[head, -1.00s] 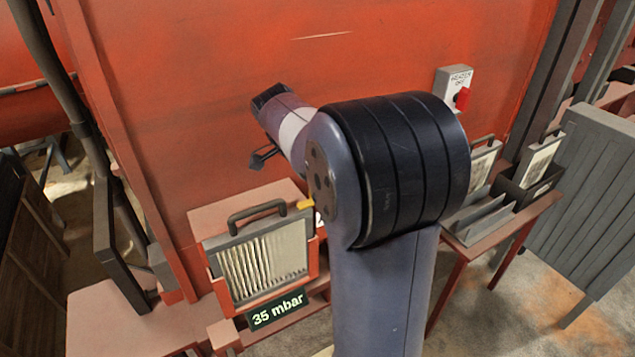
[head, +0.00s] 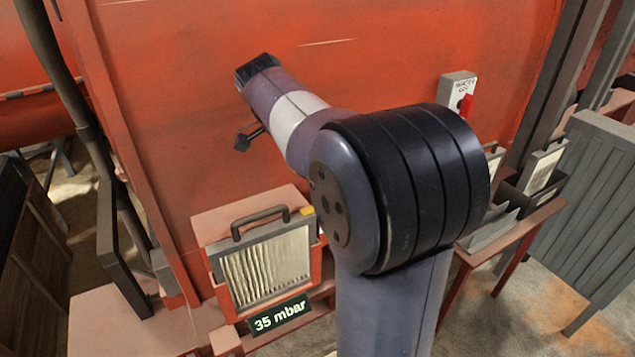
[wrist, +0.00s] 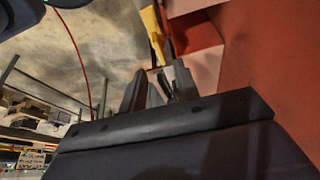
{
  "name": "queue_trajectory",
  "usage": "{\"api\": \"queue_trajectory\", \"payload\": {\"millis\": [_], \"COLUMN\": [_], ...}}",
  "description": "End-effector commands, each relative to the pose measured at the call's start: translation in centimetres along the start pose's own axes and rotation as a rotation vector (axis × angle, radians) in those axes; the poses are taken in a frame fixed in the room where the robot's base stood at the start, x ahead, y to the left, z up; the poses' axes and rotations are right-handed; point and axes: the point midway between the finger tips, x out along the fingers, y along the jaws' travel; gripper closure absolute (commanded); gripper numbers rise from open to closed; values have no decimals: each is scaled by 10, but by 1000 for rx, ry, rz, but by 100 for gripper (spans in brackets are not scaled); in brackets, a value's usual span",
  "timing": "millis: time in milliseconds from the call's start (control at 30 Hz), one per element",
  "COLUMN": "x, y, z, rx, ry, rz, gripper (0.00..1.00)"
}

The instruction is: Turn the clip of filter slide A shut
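A filter slide (head: 265,268) with pale pleats, a grey frame and a dark handle sits in its red housing in the head view. The yellow clip (head: 307,210) is at the frame's top right corner and looks short and compact there. No letter is readable on this slide. In the wrist view the yellow clip (wrist: 152,32) comes down from the top edge towards the fingertips. My gripper (wrist: 160,72) has its two dark fingers apart, with the clip's lower end close to their tips. I cannot tell whether they touch. In the head view my arm covers the area right of the clip.
A grey box with a red switch (head: 466,105) is on the red wall. More filters stand in a dark rack (head: 525,195) on a red stand at right. The red wall is close to my arm.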

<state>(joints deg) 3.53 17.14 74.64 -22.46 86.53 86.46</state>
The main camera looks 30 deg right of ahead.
Motion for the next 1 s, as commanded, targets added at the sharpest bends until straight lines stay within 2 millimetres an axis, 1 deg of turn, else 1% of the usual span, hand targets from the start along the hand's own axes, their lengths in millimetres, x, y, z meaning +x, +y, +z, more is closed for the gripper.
{"api": "queue_trajectory", "payload": {"millis": [33,100,233,367,600,767,867,1000], "x": [-10,-21,-34,-39,-39,-34,-22,3], "y": [-1,-1,0,0,0,0,1,1], "z": [0,0,0,0,0,0,0,0], "rx": [-1,-1,-1,-1,-1,0,0,0], "ry": [0,0,0,0,0,0,0,0], "rz": [-4,-3,-1,1,1,3,5,6], "gripper": [70,70,70,70,70,70,70,70]}}
